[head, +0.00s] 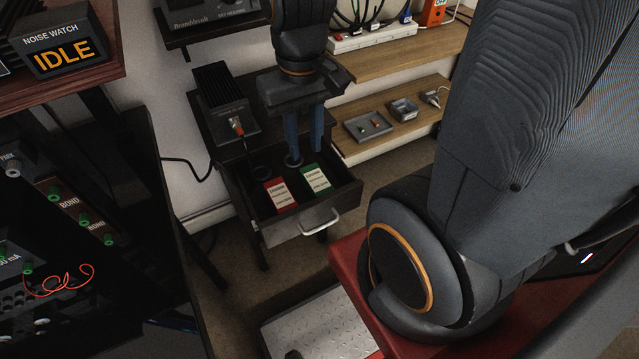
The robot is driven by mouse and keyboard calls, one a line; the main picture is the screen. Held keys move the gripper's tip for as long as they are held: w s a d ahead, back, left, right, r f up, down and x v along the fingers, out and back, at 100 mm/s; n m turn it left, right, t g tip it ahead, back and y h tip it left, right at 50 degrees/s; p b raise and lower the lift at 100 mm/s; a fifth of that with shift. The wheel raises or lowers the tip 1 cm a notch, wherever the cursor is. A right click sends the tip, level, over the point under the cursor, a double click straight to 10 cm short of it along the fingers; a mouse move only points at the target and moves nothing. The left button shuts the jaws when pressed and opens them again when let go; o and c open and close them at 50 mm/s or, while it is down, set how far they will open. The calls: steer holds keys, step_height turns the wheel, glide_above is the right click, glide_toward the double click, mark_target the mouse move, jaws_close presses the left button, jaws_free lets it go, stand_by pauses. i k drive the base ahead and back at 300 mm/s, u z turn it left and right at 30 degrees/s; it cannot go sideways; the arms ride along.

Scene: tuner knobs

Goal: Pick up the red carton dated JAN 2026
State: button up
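A red carton (281,194) with a pale label lies in an open dark drawer (258,228), left of a green carton (316,179) with a similar label. The print on both labels is too small to read, so I cannot tell the dates. My gripper (304,158) points down over the back part of the drawer, behind the two cartons. Its two blue fingers look a little apart, with nothing seen between them. A dark round thing (262,171) shows at the drawer's back left.
A black finned box (222,98) with a cable stands on the cabinet above the drawer. Wooden shelves (400,125) holding a small tray (368,126) are at right. The drawer's handle (320,224) juts forward. A metal plate (320,325) lies on the floor in front.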

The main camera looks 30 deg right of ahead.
mark_target(281, 200)
steer(key=u, duration=0.85)
steer(key=k, duration=0.95)
steer(key=z, duration=0.75)
steer(key=i, duration=0.55)
steer(key=z, duration=0.05)
